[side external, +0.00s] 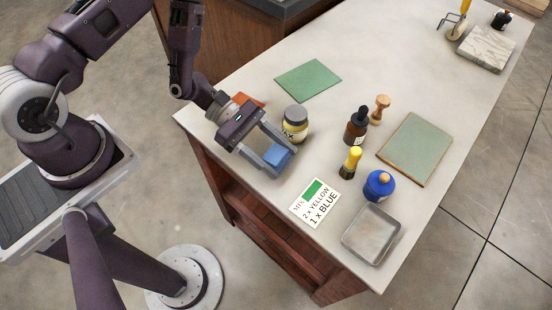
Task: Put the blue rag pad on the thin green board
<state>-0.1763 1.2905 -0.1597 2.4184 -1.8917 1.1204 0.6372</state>
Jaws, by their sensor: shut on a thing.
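My gripper (281,160) is shut on the blue rag pad (277,155), near the table's left front edge. The pad shows as a small blue block between the two fingers. Whether it touches the table is hard to tell. A flat green board (308,80) lies at the back left of the table and looks thin, with almost no visible edge. A second, greyer green board (415,149) with a brownish edge lies at the right and looks thicker. Both boards are bare, and my gripper is apart from both.
A yellow-labelled jar (295,123) stands just behind my gripper, with an orange item (248,99) partly hidden beside it. A dark bottle (356,126), wooden stamp (380,108), yellow-handled tool (350,162), blue jar (379,186), card (315,203) and metal tray (371,233) stand around.

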